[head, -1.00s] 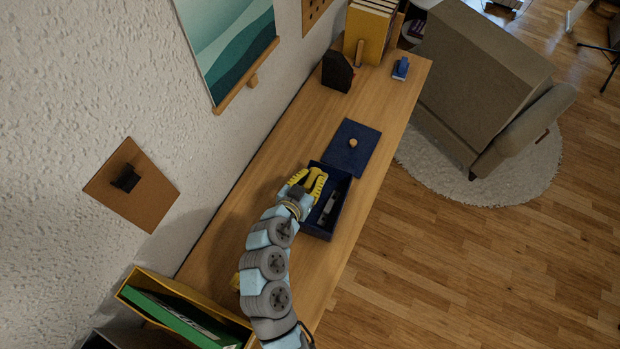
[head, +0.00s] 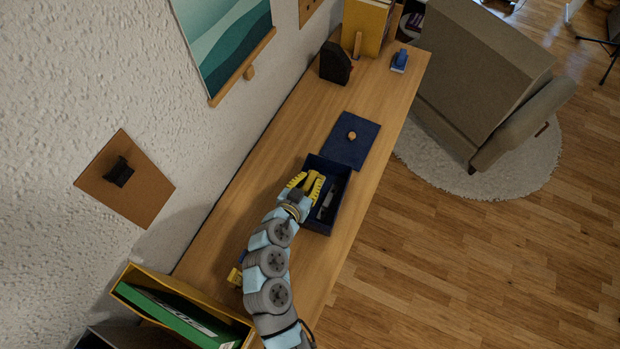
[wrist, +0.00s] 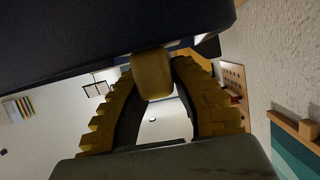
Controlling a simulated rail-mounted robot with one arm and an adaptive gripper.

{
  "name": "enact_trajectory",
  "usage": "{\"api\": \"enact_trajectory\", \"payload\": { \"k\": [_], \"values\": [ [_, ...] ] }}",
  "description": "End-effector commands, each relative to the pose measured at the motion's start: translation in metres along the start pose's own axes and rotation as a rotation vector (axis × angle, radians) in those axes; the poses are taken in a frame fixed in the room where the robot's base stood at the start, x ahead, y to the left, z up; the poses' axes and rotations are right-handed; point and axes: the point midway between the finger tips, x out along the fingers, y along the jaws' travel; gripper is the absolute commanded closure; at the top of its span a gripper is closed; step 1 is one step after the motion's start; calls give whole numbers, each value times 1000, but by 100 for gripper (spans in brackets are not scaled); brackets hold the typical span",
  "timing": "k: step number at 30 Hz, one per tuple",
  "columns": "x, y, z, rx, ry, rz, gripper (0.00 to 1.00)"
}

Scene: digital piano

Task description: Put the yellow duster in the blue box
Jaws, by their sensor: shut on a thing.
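The blue box (head: 340,207) stands open on the desk, with dark items inside. My gripper (head: 313,183) is over the box's left part in the head view. In the wrist view my gripper (wrist: 152,95) is shut on a small yellow piece (wrist: 152,75), which I take to be the yellow duster. A dark blue surface, likely the box, fills the top of the wrist view close to the fingertips. I cannot tell whether the held piece touches the box.
The blue lid (head: 345,152) with a round knob lies beyond the box. A yellow-and-blue thing (head: 235,276) is partly hidden behind my arm. A yellow tray with a green folder (head: 180,315) is near. A black holder (head: 335,63) and a blue item (head: 399,61) stand farther along the desk.

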Motion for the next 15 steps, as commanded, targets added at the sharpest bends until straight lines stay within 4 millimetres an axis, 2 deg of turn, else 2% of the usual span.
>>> {"api": "enact_trajectory", "payload": {
  "k": [10, 11, 12, 13, 15],
  "values": [
    [0, 0, 1, 0, 1, 0, 100],
    [0, 0, 1, 0, 1, 0, 73],
    [0, 0, 1, 0, 1, 0, 62],
    [0, 0, 1, 0, 1, 0, 53],
    [0, 0, 1, 0, 1, 0, 51]
  ]
}}
